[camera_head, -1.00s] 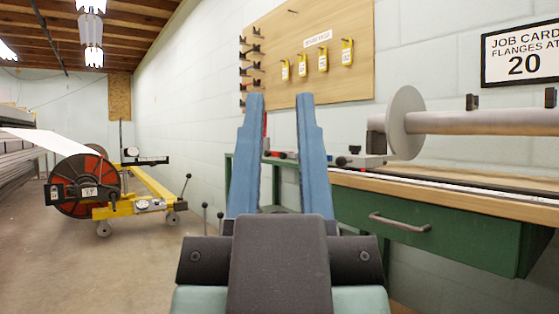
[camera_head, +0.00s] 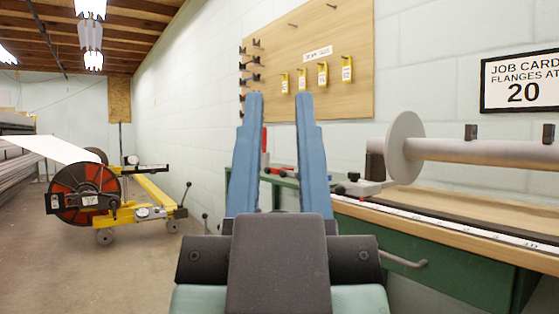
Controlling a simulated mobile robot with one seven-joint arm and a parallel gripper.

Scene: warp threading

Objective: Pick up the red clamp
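My gripper (camera_head: 279,97) is open and empty in the middle of the head view, its two blue fingers pointing up and apart. A slim upright red piece (camera_head: 264,139), perhaps part of the red clamp, shows just right of the left finger, beyond it. Small red knobs (camera_head: 283,173) show lower down between the fingers, near the green bench. The fingers hide part of this area, so I cannot tell the clamp's full shape. Several small clamps (camera_head: 252,77) hang at the wooden wall board's left edge; their colours are hard to tell. Nothing touches the fingers.
The bench (camera_head: 450,226) with a long scale stands right, carrying a metal roller with a round flange (camera_head: 405,147). A wooden board (camera_head: 350,100) with yellow tags (camera_head: 323,72) hangs behind. A yellow wheeled cart (camera_head: 125,213) with a reel stands left. Open floor lies between.

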